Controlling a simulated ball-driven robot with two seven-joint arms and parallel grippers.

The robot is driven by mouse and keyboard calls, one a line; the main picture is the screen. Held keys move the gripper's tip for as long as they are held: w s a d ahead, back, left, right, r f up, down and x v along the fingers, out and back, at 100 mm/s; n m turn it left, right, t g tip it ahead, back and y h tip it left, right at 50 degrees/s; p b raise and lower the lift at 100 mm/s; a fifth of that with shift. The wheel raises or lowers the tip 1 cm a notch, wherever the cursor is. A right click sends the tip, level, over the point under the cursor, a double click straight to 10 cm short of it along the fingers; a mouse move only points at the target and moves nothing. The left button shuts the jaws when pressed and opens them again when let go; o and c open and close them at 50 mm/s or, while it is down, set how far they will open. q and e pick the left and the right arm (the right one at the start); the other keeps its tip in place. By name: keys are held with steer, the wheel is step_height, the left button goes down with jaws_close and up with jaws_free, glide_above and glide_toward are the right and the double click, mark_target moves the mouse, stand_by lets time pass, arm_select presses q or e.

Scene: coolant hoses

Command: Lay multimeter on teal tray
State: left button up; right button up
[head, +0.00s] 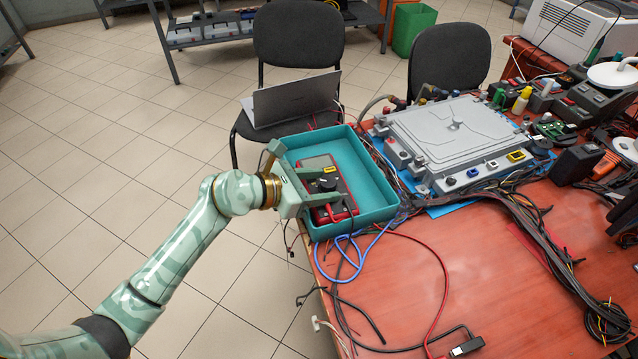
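The multimeter (345,186) is dark with red edges, a round dial and a small yellow label. It lies inside the teal tray (377,213), toward the tray's left side, face up. My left gripper (340,184) reaches over the tray's left wall. Its two green fingers are spread apart over the multimeter's face, with the dial showing between them. The multimeter's body extends past both fingers, and the fingers hide part of it. I cannot tell whether the fingertips touch it. My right gripper is not in view.
The tray stands at the red table's (480,270) left corner. Blue, red and black cables (362,252) lie in front of it. A grey housing (450,130) stands to its right. A laptop (295,98) rests on a chair behind. The table's front middle is mostly clear.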

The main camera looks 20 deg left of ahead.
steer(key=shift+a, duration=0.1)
arm_select(q)
steer(key=shift+a+r, duration=0.15)
steer(key=shift+r, duration=0.05)
steer(key=p+v, duration=0.3)
steer(key=v, duration=0.8)
steer(key=shift+s+a+p, duration=0.15)
steer(key=shift+s+p, duration=0.2)
steer(key=shift+s, duration=0.05)
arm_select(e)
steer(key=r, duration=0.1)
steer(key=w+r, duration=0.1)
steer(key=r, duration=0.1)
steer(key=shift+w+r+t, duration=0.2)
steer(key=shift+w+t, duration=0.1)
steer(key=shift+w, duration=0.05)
